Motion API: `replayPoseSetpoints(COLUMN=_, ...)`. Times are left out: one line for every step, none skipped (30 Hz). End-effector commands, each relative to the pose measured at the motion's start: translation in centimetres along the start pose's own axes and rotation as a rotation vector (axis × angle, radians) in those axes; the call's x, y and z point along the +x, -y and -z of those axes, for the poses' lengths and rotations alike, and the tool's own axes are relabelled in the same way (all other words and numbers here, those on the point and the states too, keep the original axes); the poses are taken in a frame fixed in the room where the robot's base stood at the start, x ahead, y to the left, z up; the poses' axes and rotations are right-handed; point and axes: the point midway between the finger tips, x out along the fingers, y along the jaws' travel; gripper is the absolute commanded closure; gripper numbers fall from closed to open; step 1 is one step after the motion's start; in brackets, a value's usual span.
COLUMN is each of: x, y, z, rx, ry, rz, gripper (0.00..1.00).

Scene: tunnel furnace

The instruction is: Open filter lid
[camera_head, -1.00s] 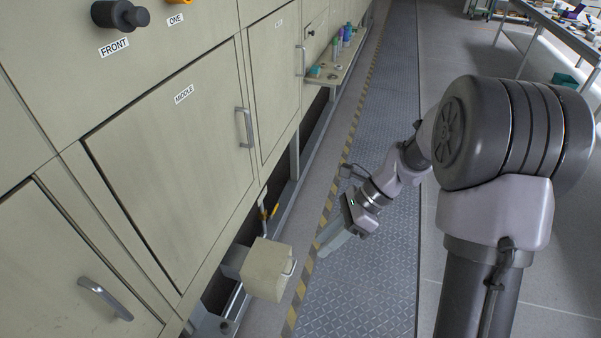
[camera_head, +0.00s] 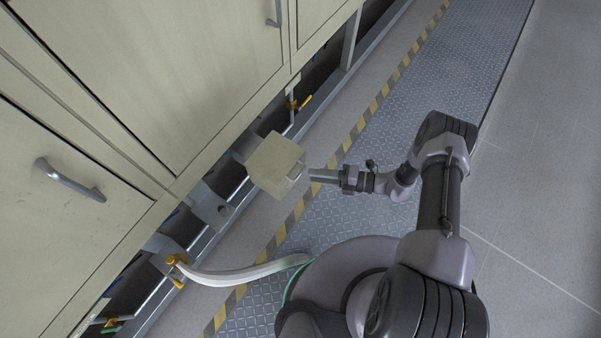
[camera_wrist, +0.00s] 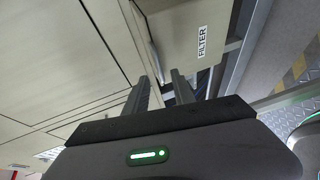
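The filter is a beige box (camera_head: 272,165) below the cabinet fronts in the head view, with a small handle (camera_head: 295,171) on its right side. Its lid looks closed. In the wrist view the box (camera_wrist: 178,32) carries a FILTER label (camera_wrist: 202,41). My gripper (camera_head: 313,174) is level with the box, right by the handle. In the wrist view my gripper (camera_wrist: 160,76) has its two fingers apart, pointing at the box. I cannot tell whether the handle lies between the fingers or touches them.
Beige cabinet doors (camera_head: 150,75) with metal handles (camera_head: 70,180) line the left. A pale hose (camera_head: 235,275) runs from a yellow-handled valve (camera_head: 177,265) towards my base. Striped tape (camera_head: 345,145) edges the metal floor plates (camera_head: 440,95), which are clear beyond my arm.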

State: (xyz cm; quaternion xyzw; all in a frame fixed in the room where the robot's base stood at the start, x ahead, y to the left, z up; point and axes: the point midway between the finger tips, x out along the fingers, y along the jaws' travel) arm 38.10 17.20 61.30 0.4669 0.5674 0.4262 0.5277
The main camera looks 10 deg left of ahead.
Motion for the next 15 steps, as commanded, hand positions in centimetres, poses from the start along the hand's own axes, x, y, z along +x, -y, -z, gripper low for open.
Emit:
replayPoseSetpoints(x=1.4, y=0.2, z=0.1, rx=-0.001, ry=-0.005, rz=0.0, gripper=0.7)
replayPoseSetpoints(x=2.1, y=0.2, z=0.1, rx=-0.002, ry=-0.006, rz=0.0, gripper=0.7)
replayPoseSetpoints(x=3.0, y=0.2, z=0.1, rx=-0.002, ry=-0.005, rz=0.0, gripper=0.7)
replayPoseSetpoints(x=3.5, y=0.2, z=0.1, rx=-0.001, ry=-0.004, rz=0.001, gripper=0.7)
replayPoseSetpoints(x=4.1, y=0.2, z=0.1, rx=-0.002, ry=-0.004, rz=0.001, gripper=0.7)
replayPoseSetpoints(x=4.7, y=0.2, z=0.1, rx=-0.001, ry=-0.003, rz=0.0, gripper=0.7)
replayPoseSetpoints(x=5.0, y=0.1, z=0.1, rx=-0.002, ry=-0.003, rz=0.0, gripper=0.7)
replayPoseSetpoints(x=5.4, y=0.1, z=0.1, rx=-0.001, ry=-0.003, rz=0.0, gripper=0.7)
replayPoseSetpoints(x=5.7, y=0.1, z=0.0, rx=-0.001, ry=-0.001, rz=0.0, gripper=0.7)
replayPoseSetpoints(x=5.9, y=0.1, z=0.0, rx=-0.001, ry=-0.001, rz=0.0, gripper=0.7)
replayPoseSetpoints(x=6.0, y=0.0, z=0.1, rx=-0.001, ry=-0.002, rz=0.0, gripper=0.7)
replayPoseSetpoints(x=6.2, y=0.0, z=0.1, rx=-0.001, ry=-0.001, rz=0.0, gripper=0.7)
replayPoseSetpoints(x=6.2, y=0.0, z=0.1, rx=-0.001, ry=-0.001, rz=0.0, gripper=0.7)
replayPoseSetpoints(x=6.2, y=0.0, z=0.0, rx=-0.001, ry=-0.001, rz=0.0, gripper=0.7)
replayPoseSetpoints(x=6.2, y=0.0, z=0.0, rx=-0.001, ry=0.0, rz=0.0, gripper=0.7)
